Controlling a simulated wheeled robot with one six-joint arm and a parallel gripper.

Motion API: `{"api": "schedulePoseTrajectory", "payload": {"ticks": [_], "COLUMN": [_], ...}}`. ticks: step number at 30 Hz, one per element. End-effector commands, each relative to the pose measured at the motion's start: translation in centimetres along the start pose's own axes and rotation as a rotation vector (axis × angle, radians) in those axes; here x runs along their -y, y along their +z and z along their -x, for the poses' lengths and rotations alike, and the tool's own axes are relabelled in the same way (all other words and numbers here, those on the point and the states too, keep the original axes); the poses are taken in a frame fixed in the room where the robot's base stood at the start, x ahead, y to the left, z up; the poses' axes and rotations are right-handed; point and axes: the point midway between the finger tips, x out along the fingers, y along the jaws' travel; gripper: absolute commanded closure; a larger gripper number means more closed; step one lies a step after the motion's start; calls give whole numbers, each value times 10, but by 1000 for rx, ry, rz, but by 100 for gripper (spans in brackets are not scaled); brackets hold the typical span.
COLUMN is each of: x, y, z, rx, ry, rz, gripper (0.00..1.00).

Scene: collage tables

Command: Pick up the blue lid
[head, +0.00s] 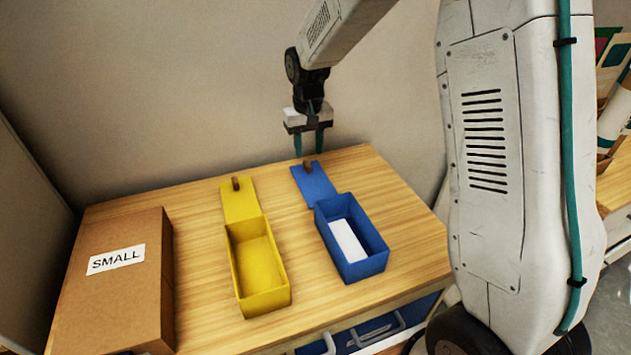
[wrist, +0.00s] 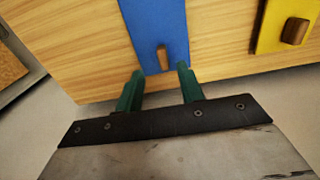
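The blue lid (head: 315,184) lies flat on the wooden table behind the blue box (head: 376,262), close to or touching its back edge. A small brown knob (head: 307,167) stands near the lid's far end. In the wrist view the blue lid (wrist: 155,30) runs down from the top edge, with its knob (wrist: 163,58) just beyond my fingertips. My gripper (head: 309,153) is above the far end of the lid, its green fingers pointing down. In the wrist view my gripper (wrist: 160,72) is open, with nothing between its fingers.
A yellow box (head: 264,302) with a yellow lid (head: 240,201) behind it stands to the left. A white block (head: 348,240) lies inside the blue box. A brown carton (head: 115,290) marked SMALL is at far left. A wall rises behind the table (head: 190,215).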

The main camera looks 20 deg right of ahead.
Motion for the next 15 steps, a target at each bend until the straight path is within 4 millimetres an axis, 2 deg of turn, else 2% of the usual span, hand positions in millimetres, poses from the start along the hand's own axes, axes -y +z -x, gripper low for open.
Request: {"api": "schedulePoseTrajectory", "payload": {"ticks": [7,11,15], "x": [6,5,4], "y": [6,6,6], "z": [-37,-46,-46], "rx": [5,2,2], "ry": [0,0,0], "rz": [0,-2,-3], "gripper": [62,62,62]}}
